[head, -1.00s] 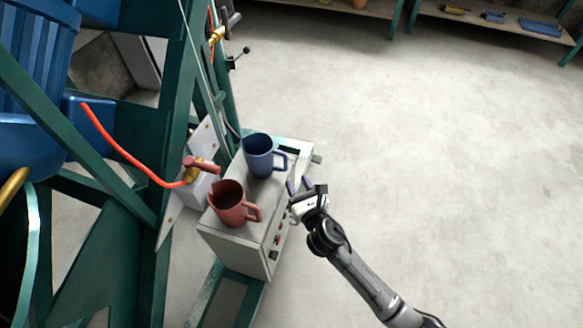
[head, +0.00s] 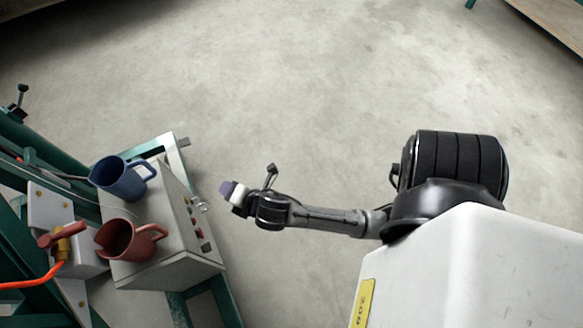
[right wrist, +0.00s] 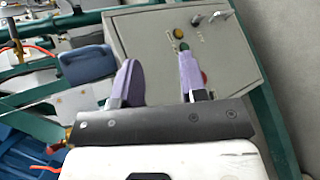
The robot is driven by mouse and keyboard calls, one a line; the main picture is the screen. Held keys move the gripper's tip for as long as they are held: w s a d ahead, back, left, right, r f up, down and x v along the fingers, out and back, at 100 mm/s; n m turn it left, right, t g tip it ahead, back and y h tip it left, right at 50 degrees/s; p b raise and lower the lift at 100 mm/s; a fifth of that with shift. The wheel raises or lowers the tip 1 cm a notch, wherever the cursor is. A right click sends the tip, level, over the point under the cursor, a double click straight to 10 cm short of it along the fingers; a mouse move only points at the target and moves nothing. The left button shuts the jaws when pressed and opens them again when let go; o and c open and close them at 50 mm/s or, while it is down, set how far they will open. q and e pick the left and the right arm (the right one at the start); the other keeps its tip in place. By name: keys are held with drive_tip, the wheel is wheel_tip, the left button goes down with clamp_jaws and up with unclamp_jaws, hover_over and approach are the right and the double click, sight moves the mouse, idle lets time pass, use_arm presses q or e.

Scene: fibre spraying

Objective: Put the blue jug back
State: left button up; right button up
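The blue jug (head: 122,180) stands upright on top of a grey control box (head: 190,262), its handle toward the right. A red jug (head: 122,240) stands beside it, nearer the bottom of the head view. My right gripper (head: 226,187) is to the right of the box, apart from both jugs, with nothing in it. In the right wrist view its two purple fingers (right wrist: 157,78) are spread apart in front of the box's button panel (right wrist: 185,45). A blue shape, probably the blue jug (right wrist: 88,66), shows left of the fingers. My left gripper is not in view.
An orange hose and brass valve (head: 62,245) are left of the red jug. Green frame beams (head: 20,150) stand at the left. The concrete floor (head: 300,90) beyond the box is clear. A wooden shelf (head: 555,18) is at the top right corner.

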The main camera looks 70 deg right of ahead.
drive_tip(key=s+a+f+m+g+y, duration=0.1)
drive_tip(key=s+m+g, duration=0.3)
drive_tip(key=s+m, duration=0.4)
drive_tip(key=s+a+f+m+g+y, duration=0.1)
drive_tip(key=s+m+g, duration=0.3)
drive_tip(key=s+m, duration=0.4)
drive_tip(key=shift+s+a+f+y, duration=0.15)
drive_tip(key=shift+s+a+y, duration=0.6)
drive_tip(key=shift+s, duration=0.45)
drive_tip(key=shift+d, duration=0.1)
idle(0.7)
